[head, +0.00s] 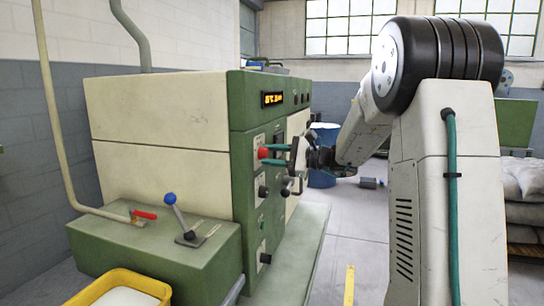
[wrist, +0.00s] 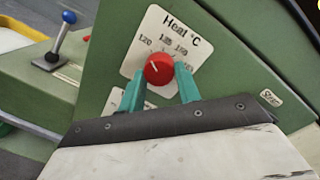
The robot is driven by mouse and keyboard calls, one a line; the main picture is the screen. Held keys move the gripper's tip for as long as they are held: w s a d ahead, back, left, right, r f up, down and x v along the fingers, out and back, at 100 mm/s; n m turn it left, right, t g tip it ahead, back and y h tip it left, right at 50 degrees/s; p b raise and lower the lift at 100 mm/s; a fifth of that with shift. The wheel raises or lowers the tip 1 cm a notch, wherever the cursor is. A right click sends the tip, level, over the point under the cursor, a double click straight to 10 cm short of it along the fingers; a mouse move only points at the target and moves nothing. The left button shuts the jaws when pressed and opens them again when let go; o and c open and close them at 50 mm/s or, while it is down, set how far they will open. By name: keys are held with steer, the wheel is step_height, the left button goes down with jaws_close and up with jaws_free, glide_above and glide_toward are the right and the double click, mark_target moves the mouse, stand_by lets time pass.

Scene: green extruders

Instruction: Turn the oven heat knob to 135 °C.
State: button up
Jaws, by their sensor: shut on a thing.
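The red heat knob (wrist: 157,68) sits on a white plate (wrist: 150,27) marked "Heat °C" on the oven's green front. Its short white mark points up and left, towards the 120 side of the printed scale; the exact reading is hard to tell. My gripper (wrist: 160,76) is shut on the knob, with one teal finger at each side. In the head view the knob (head: 263,154) shows at the front face, with my gripper (head: 272,155) reaching it from the right. The oven (head: 160,112) is a cream and green machine.
A lit display (head: 272,99) is above the knob; its text is too small to read surely. Dark knobs (head: 263,191) and a lever are below. A blue-tipped lever (head: 180,214) and yellow bin (head: 120,280) are left.

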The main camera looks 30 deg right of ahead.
steer(key=m, duration=0.7)
steer(key=shift+a+f+t, duration=0.1)
steer(key=shift+f+t, duration=0.1)
steer(key=shift+t, duration=0.1)
steer(key=shift+s, duration=0.1)
stand_by(0.3)
steer(key=o, duration=1)
steer(key=v, duration=0.8)
